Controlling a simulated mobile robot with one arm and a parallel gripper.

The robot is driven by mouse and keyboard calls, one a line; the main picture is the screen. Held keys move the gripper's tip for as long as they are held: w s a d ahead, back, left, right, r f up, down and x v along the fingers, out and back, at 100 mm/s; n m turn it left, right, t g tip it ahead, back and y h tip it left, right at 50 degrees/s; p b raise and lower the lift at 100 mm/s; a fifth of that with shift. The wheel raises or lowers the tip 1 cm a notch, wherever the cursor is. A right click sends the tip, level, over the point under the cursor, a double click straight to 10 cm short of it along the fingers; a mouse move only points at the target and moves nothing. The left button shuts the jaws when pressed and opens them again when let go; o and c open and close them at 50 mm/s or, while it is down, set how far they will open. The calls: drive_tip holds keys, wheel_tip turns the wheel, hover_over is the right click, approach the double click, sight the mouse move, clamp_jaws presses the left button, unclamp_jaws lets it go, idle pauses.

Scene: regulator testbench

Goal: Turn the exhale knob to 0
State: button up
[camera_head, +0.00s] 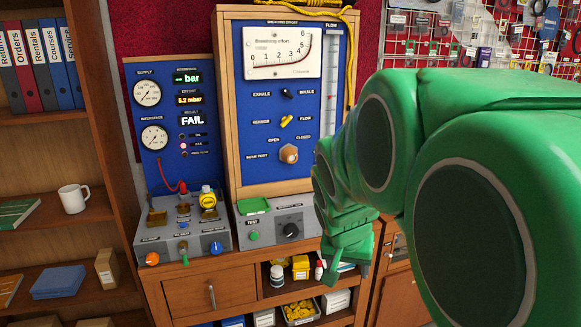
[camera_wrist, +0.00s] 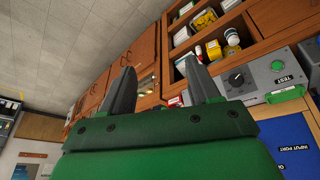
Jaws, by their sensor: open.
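My gripper (camera_wrist: 160,66) is open and empty, its two grey fingers apart. In the head view the green arm reaches in from the right, and my gripper (camera_head: 346,264) hangs right of the grey control boxes, touching no knob. A black lever switch (camera_head: 287,94) sits between the EXHALE and INHALE labels on the upper blue panel. An orange knob (camera_head: 152,258) and a blue knob (camera_head: 215,248) are on the front of the lower left box; their labels are too small to read.
A yellow lever (camera_head: 287,121) and a hexagonal knob (camera_head: 288,154) are on the panel. A green test button (camera_head: 254,236) sits beside the dial. A bookshelf with a white mug (camera_head: 74,198) stands left. Open shelves below hold bottles and boxes. Space before the left box looks clear.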

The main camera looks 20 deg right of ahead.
drive_tip(key=w+d+r+t+h, duration=0.1)
drive_tip(key=w+d+r+t, duration=0.15)
drive_tip(key=w+d, duration=0.5)
drive_tip(key=w+d+r+t+h, duration=0.1)
drive_tip(key=w+d+t, duration=0.3)
drive_tip(key=w, duration=0.7)
drive_tip(key=w+d+r+t+h, duration=0.1)
drive_tip(key=w+d+t+h, duration=0.1)
drive_tip(key=w+d, duration=0.6)
drive_tip(key=w+a+f+n+t+y, duration=0.1)
drive_tip(key=w+f+n+t+y, duration=0.1)
drive_tip(key=w, duration=1)
drive_tip(key=w+a+f+n+t+y, duration=0.1)
drive_tip(key=w+f+n+t+y, duration=0.2)
drive_tip(key=w, duration=0.9)
drive_tip(key=shift+f+n+t+y, duration=0.15)
drive_tip(key=shift+n+t+y, duration=0.55)
drive_tip(key=shift+y, duration=0.3)
drive_tip(key=shift+c, duration=0.2)
